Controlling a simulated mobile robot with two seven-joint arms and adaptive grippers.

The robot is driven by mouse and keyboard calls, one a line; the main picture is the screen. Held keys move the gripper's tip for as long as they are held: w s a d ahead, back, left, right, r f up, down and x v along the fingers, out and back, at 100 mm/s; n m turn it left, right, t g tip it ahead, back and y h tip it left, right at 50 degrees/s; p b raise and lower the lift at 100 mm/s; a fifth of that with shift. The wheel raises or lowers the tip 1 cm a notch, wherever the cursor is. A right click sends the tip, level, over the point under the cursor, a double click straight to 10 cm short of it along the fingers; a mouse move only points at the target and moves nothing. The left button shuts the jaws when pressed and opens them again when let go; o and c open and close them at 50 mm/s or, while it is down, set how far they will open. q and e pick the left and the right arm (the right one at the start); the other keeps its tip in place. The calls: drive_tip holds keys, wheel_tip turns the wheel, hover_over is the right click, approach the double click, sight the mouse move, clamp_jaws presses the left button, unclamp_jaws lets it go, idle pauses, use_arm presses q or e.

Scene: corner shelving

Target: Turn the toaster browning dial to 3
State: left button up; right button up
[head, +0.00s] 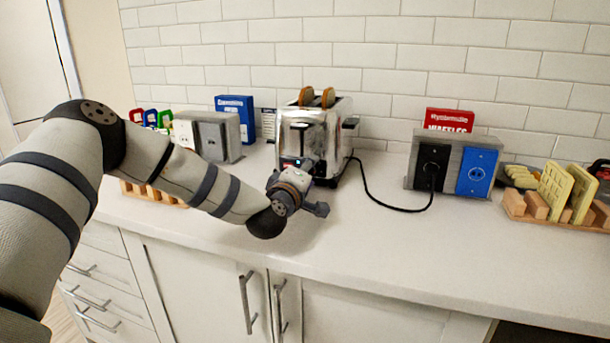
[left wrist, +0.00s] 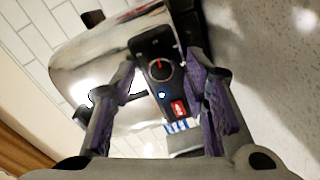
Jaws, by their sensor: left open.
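A chrome toaster (head: 299,132) with two bread slices (head: 317,97) stands on the counter against the tiled wall. My left gripper (head: 308,168) is at the toaster's front end. In the left wrist view the toaster (left wrist: 95,70) shows a dark control panel with a round browning dial (left wrist: 161,71) bearing a red pointer mark. The dial lies between the two purple-padded fingers of the open left gripper (left wrist: 158,72); I cannot tell whether they touch it. Dial numbers are too small to read. The head view hides the dial behind the gripper. My right gripper is out of view.
A black cord runs from the toaster to the right outlet box (head: 455,165). A red waffles box (head: 449,120) stands behind it. Another outlet box (head: 208,135) and a blue box (head: 236,118) stand left. A wooden rack (head: 570,220) holds waffles at right. The front counter (head: 400,245) is clear.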

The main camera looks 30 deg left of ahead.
use_arm(q)
drive_tip(key=v, duration=1.1)
drive_tip(key=shift+s, duration=0.35)
drive_tip(key=shift+d, duration=0.1)
